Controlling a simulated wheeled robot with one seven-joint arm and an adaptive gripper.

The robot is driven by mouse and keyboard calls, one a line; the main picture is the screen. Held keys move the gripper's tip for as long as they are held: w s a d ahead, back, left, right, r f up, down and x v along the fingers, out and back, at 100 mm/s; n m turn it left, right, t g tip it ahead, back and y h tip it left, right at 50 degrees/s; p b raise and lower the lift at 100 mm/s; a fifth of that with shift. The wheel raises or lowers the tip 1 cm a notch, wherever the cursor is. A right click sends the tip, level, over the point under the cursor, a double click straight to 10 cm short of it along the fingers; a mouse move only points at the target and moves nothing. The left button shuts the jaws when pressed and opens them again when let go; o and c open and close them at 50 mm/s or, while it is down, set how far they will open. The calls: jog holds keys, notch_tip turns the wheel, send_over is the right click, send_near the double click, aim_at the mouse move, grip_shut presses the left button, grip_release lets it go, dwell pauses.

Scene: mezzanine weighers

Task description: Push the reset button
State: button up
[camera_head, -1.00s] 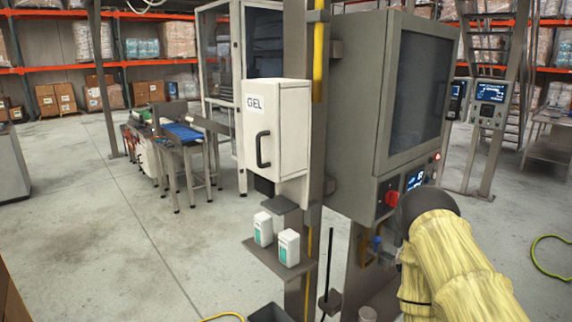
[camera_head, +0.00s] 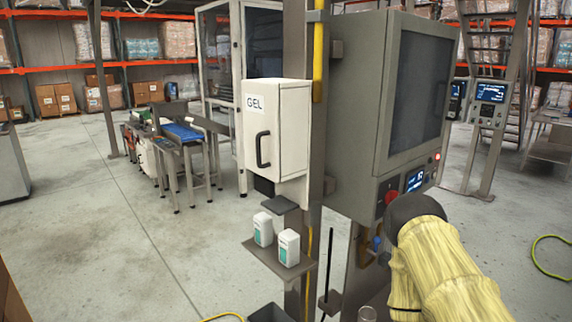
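The grey control cabinet (camera_head: 352,110) stands right of centre on a post. Its lower panel carries a red knob (camera_head: 391,197), a small lit blue display (camera_head: 415,180) and a small lit red light or button (camera_head: 437,156). My arm, in a yellow sleeve with a dark rounded joint, rises from the lower right and stands in front of the panel's lower part. The joint appears close beside the red knob; I cannot tell whether they touch. My gripper is not visible.
A white GEL dispenser (camera_head: 278,128) hangs left of the cabinet, above a shelf (camera_head: 262,254) with two white bottles (camera_head: 288,247). A blue-topped fitting (camera_head: 376,243) sits below the cabinet. The floor at left is mostly clear. A green cable (camera_head: 545,262) lies at right.

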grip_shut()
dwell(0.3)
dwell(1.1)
